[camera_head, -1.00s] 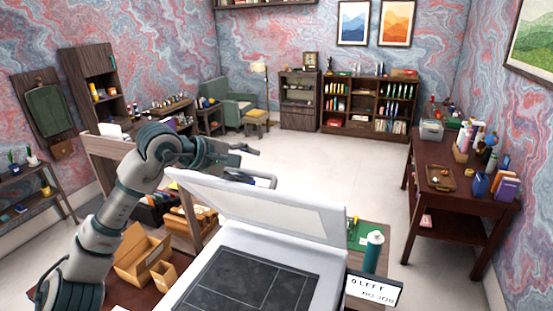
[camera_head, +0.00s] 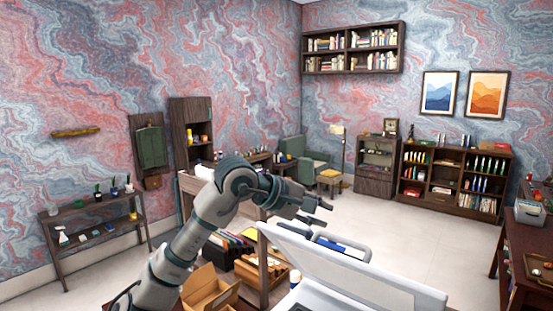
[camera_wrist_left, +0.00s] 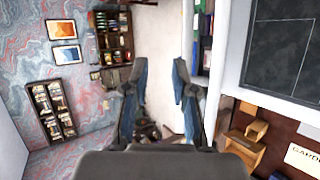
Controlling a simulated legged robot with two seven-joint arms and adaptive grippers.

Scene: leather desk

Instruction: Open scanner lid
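The scanner (camera_head: 318,297) is white and stands at the bottom of the head view, mostly cut off. Its lid (camera_head: 350,268) is raised and tilted, with a pale panel inside a white rim. In the left wrist view the scanner's dark glass bed (camera_wrist_left: 282,45) lies uncovered at the right. My left gripper (camera_head: 318,208) is beyond and above the lid's upper left corner, apart from it as far as I can see. In the left wrist view its fingers (camera_wrist_left: 160,82) are spread with nothing between them. My right gripper is in neither view.
Cardboard boxes (camera_head: 207,290) stand left of the scanner, below my left arm. A wooden rack (camera_head: 265,265) and a blue-grey looped object (camera_head: 340,248) are near the lid's left end. Open floor (camera_head: 400,235) lies behind the lid.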

